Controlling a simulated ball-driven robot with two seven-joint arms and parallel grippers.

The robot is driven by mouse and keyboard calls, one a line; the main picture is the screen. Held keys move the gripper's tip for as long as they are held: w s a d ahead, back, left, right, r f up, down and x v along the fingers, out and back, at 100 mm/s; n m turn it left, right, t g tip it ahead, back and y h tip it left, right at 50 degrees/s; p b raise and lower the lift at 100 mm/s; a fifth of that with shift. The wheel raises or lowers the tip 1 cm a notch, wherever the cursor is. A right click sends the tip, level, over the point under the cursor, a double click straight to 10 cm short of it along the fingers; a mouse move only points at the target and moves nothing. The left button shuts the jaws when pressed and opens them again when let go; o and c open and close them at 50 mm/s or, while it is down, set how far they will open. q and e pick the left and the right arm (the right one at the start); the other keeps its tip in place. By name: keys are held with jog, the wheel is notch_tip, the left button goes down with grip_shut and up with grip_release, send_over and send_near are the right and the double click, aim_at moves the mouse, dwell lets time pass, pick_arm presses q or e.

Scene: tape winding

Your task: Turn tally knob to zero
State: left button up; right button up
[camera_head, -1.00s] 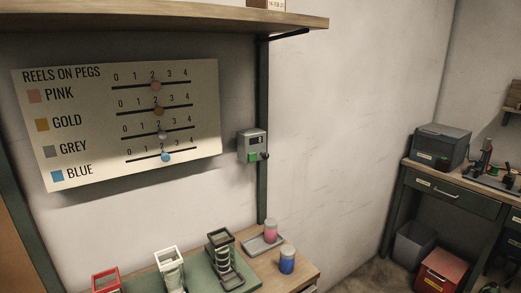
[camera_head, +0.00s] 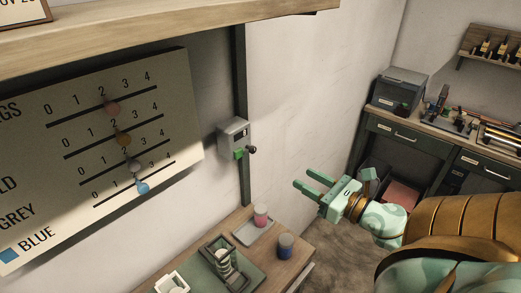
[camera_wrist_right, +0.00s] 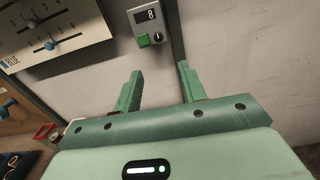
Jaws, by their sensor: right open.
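The tally counter (camera_head: 234,137) is a small grey box mounted on a dark green wall post. It has a dark display, a green button (camera_head: 238,154) and a small black tally knob (camera_head: 252,149) at its lower right. In the right wrist view the counter (camera_wrist_right: 138,20) shows a digit that looks like 8, with the green button (camera_wrist_right: 143,40) and knob (camera_wrist_right: 158,36) below. My right gripper (camera_head: 301,177) is open and empty, apart from the knob, to its right and lower in the head view. In the wrist view its fingertips (camera_wrist_right: 160,70) point toward the counter. My left gripper is out of view.
A board (camera_head: 185,75) with sliders on lines numbered 0 to 4 hangs left of the counter. A shelf (camera_head: 180,32) overhangs above. A workbench (camera_head: 430,130) stands right.

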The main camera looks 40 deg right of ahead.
aim_at(254, 150)
jog(key=w+p, duration=0.1)
jog(key=w, duration=0.4)
jog(key=w+a+p, duration=0.1)
jog(key=w+p, duration=0.1)
jog(key=w, duration=0.3)
jog(key=w+p, duration=0.1)
jog(key=w, duration=0.4)
jog(key=shift+w+a+r+p, duration=0.1)
jog(key=shift+a+r+p, duration=0.1)
jog(key=shift+p, duration=0.1)
jog(key=shift+w+a, duration=0.1)
jog(key=shift+w, duration=0.45)
grip_shut()
